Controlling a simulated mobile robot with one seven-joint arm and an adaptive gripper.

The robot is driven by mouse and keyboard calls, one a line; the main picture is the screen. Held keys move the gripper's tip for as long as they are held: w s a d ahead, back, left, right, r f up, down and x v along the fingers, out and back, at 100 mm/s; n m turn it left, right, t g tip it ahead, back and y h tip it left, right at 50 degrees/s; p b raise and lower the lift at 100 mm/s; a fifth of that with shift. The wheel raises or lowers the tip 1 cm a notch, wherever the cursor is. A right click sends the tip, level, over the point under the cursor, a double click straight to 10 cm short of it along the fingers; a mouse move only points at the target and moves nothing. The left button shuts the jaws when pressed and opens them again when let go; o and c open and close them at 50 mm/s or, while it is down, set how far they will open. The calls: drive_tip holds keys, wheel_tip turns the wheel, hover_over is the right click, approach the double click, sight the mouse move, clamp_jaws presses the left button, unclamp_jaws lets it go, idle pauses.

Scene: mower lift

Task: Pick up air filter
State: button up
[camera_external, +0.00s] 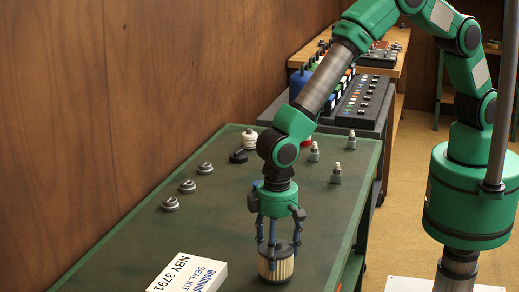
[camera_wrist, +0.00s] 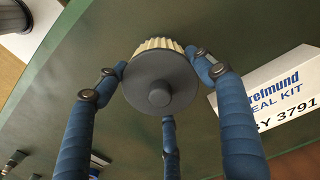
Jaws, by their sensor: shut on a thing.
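The air filter (camera_external: 276,268) is a short cylinder with cream pleated sides and a dark grey cap. It stands upright near the front of the green table (camera_external: 225,230). My gripper (camera_external: 277,250) is above it, with its blue fingers around the filter's top. In the wrist view the filter (camera_wrist: 160,80) shows its round dark cap with a central knob. My gripper (camera_wrist: 163,85) has fingers closed against the filter's rim on either side, with a third finger at the lower middle. Whether the filter's base touches the table cannot be told.
A white seal kit box (camera_external: 187,273) lies left of the filter, close to the fingers in the wrist view (camera_wrist: 275,92). Several grey knobbed parts (camera_external: 187,186) stand along the left, and small spark-plug-like parts (camera_external: 336,174) at the right. A dark cart (camera_external: 355,105) stands behind.

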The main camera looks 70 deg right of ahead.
wheel_tip(320, 180, up, 3)
drive_tip(key=shift+f, duration=0.2)
drive_tip(key=s+d+r+p, duration=0.1)
drive_tip(key=s+d, duration=1)
drive_tip(key=shift+s+d+p, duration=0.15)
drive_tip(key=shift+d+p, duration=0.05)
drive_tip(key=shift+p, duration=0.1)
drive_tip(key=shift+r, duration=0.1)
